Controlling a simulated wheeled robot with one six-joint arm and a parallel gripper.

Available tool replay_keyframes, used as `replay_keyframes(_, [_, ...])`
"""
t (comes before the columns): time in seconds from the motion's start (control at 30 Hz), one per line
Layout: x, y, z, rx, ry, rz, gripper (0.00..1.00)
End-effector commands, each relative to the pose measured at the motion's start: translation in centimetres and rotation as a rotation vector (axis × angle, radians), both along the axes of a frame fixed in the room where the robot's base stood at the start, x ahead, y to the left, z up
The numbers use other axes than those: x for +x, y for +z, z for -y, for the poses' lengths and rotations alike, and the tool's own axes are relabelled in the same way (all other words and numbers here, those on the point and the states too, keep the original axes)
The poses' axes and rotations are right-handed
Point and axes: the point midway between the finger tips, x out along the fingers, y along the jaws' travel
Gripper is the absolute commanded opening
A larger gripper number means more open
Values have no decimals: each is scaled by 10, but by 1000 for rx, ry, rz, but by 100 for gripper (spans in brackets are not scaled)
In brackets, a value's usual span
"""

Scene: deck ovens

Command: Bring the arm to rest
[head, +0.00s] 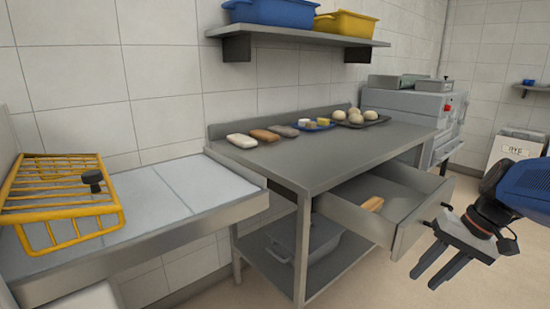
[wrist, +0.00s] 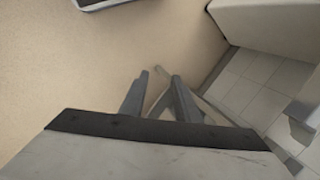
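My gripper (head: 423,281) is at the right of the head view, at the end of my blue and dark arm. It hangs in the air in front of the pulled-out drawer (head: 365,222), over the floor. Its two grey fingers stand apart with nothing between them.
A steel table (head: 330,163) carries loaves, a blue plate and a tray of dough balls. The open drawer holds a wooden-coloured item (head: 372,204). A yellow wire rack (head: 62,209) is on the left counter. A shelf (head: 290,33) holds blue and yellow tubs.

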Motion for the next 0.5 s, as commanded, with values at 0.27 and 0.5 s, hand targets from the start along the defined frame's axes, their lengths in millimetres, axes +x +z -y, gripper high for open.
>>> replay_keyframes(0.27, [-32, -10, -41, -192, 112, 64, 29])
replay_keyframes(0.5, [-56, -19, -62, -335, 199, 164, 29])
